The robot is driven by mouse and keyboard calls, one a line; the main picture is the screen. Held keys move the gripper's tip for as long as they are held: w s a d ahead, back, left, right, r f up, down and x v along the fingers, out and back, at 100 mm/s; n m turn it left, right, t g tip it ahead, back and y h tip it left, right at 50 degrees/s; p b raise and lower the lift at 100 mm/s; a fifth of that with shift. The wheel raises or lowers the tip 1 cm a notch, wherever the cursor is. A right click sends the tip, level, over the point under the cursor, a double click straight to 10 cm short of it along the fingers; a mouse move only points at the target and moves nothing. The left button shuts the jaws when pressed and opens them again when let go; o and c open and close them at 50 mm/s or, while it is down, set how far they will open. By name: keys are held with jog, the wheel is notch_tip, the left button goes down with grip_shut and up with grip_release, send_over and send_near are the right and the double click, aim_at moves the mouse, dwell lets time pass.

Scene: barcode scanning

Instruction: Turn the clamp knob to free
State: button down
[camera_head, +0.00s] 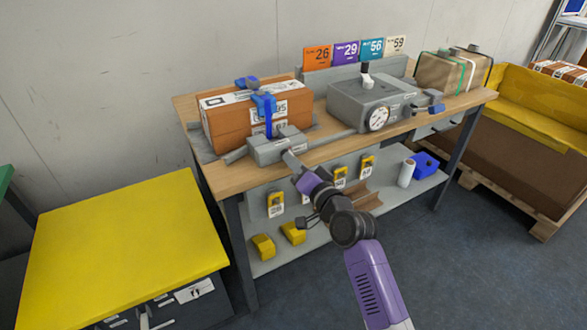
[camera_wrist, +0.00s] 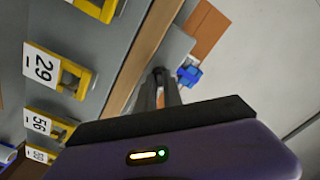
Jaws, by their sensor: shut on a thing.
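The clamp (camera_head: 272,148) is a grey block at the front left edge of the wooden bench, with a blue upright arm (camera_head: 265,107) in front of a brown carton (camera_head: 225,124). My gripper (camera_head: 290,158) reaches up from the front to the clamp block's front face. It is shut on a small part there, which I take to be the clamp knob; the fingers hide it. In the wrist view, my gripper's fingers (camera_wrist: 164,80) are close together against the grey clamp, with a blue part (camera_wrist: 188,74) just beyond.
A grey machine with a dial (camera_head: 372,105) stands mid-bench, near a strapped parcel (camera_head: 452,72). Yellow tags hang below the bench front, close to my arm. A yellow-topped cabinet (camera_head: 125,245) stands at left. Floor at right front is clear.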

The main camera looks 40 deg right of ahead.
jog(key=shift+f+n+b, duration=0.1)
jog(key=shift+n+b, duration=2.4)
jog(key=shift+n, duration=2.1)
jog(key=c, duration=1.8)
grip_release()
jog(key=shift+o, duration=0.2)
jog(key=v, duration=0.8)
jog(key=shift+p, duration=0.35)
jog(key=shift+w, duration=0.1)
